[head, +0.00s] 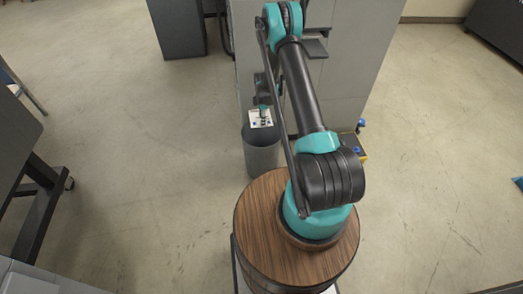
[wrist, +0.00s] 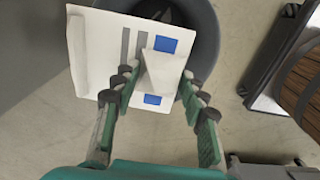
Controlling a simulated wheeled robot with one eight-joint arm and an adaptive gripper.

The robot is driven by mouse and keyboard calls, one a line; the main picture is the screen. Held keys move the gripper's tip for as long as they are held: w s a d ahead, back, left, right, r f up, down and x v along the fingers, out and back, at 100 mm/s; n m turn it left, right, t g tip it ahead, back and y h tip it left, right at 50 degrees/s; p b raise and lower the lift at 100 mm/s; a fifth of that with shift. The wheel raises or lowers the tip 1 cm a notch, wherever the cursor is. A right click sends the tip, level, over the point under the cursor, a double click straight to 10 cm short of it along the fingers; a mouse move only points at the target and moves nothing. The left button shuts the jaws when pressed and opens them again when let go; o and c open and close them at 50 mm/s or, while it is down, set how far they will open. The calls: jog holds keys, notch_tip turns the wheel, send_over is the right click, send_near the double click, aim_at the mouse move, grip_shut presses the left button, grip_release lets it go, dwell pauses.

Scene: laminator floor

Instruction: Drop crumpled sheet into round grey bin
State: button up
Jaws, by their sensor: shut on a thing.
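The crumpled sheet (wrist: 95,50) is a white page with grey bars and blue patches. My gripper (wrist: 160,88) is shut on its raised fold in the wrist view. In the head view the sheet (head: 261,118) shows in front of the bin's opening. The round grey bin (wrist: 205,30) lies behind the sheet in the wrist view, with the sheet covering much of its mouth. The bin (head: 262,157) stands on the floor in the head view. I cannot tell how high the sheet is above the rim.
A large grey cabinet (head: 350,70) stands close behind and right of the bin. A yellow item (head: 353,146) is on the floor beside it. A dark table (head: 40,195) is at the left. The floor left of the bin is clear.

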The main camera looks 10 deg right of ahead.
jog(key=shift+f, duration=0.35)
jog(key=o, duration=1)
notch_tip(320, 180, up, 12)
jog(key=shift+r, duration=0.1)
dwell(0.4)
